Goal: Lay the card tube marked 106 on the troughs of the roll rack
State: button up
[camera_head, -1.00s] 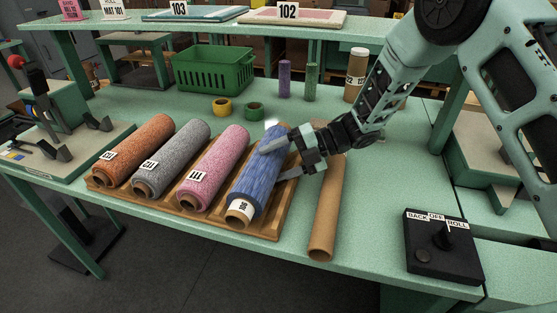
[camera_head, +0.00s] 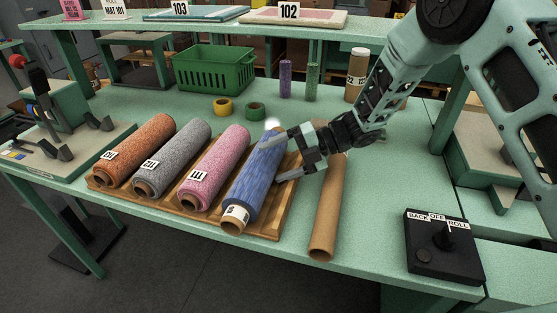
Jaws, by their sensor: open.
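The roll rack (camera_head: 286,211) is a wooden tray with troughs, lying on the green bench. A blue-covered card tube (camera_head: 256,178) lies along its rightmost place, its bare card end towards the front edge. It has a white label near that end, whose small turned number I cannot read surely; it may be 106. My gripper (camera_head: 271,163) is open over the far half of the blue tube, its fingers reaching in from the right. I cannot tell whether the fingers touch it. A plain brown card tube (camera_head: 328,215) lies right of the rack, with no number showing.
Orange (camera_head: 134,150), grey (camera_head: 172,158) and pink (camera_head: 215,168) rolls fill the other troughs. A black switch box (camera_head: 443,262) stands at right.

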jog(key=b+v, duration=0.3)
jog(key=v, duration=1.4)
jog(key=shift+d, duration=0.25)
jog(key=w+a+r+m+t+h, duration=0.1)
jog(key=a+r+m+t+h, duration=0.5)
jog(key=a+m+t, duration=0.65)
jog(key=s+d+f+m+g+h, duration=0.2)
jog(key=s+m, duration=0.3)
jog(key=s, duration=0.6)
jog(key=s+d+f+m+g+h, duration=0.2)
jog(key=s+m+g, duration=0.3)
jog(key=s, duration=0.5)
jog(key=s+d+f+m+g+h, duration=0.1)
jog(key=s+d+m+g+h, duration=0.2)
jog(key=s, duration=0.8)
jog(key=shift+s+f+m+g, duration=0.3)
jog(key=shift+f+m+g, duration=0.1)
jog(key=shift+m+g, duration=0.45)
